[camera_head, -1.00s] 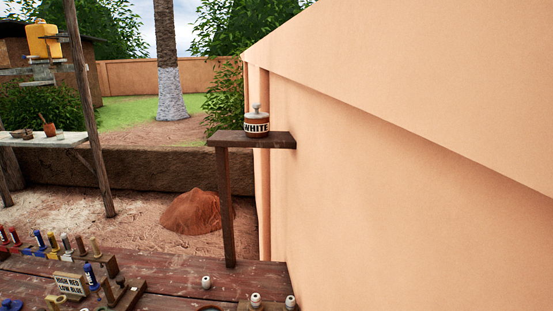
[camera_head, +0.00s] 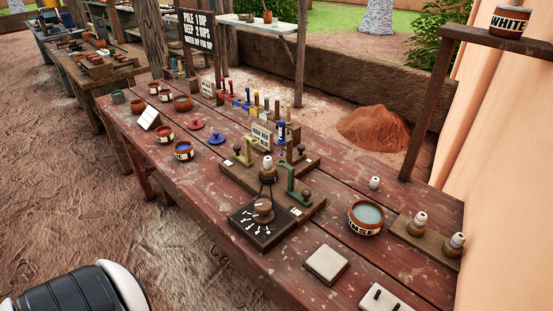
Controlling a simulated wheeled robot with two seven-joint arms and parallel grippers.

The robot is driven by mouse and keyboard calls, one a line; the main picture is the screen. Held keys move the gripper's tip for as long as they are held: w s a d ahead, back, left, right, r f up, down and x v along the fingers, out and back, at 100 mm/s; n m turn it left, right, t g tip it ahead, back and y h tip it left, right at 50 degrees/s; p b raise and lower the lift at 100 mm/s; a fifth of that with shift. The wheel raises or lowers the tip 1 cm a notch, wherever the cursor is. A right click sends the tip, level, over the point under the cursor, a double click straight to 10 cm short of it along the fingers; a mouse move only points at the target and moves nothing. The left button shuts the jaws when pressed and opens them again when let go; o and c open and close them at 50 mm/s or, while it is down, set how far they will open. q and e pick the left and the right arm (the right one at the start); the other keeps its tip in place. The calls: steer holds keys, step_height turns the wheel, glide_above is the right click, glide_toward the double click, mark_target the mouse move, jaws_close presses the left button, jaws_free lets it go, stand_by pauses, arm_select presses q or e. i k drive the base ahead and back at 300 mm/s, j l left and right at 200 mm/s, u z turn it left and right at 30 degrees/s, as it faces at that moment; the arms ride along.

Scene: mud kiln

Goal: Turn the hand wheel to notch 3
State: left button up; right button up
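The hand wheel appears to be the round brown knob (camera_head: 263,208) on a dark square board (camera_head: 245,232) on the red wooden table. White notch marks and small labels fan out on the board in front of the knob. They are too small to read, so I cannot tell which notch it points to. A dark stand with a white-topped brown piece (camera_head: 268,168) rises just behind the knob. Neither gripper is in view. Only a black and white part of my own arm shows at the bottom left, well apart from the table.
Beside the board stands a green bracket (camera_head: 291,181) on a wooden base. A bowl of pale liquid (camera_head: 366,217), a pale square tile (camera_head: 326,264) and insulator-like pieces (camera_head: 416,224) lie to the right. Colored pegs, a sign (camera_head: 261,136) and small pots stand further back. The front-left table edge is clear.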

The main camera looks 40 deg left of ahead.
mark_target(264, 213)
steer(key=u, duration=1.35)
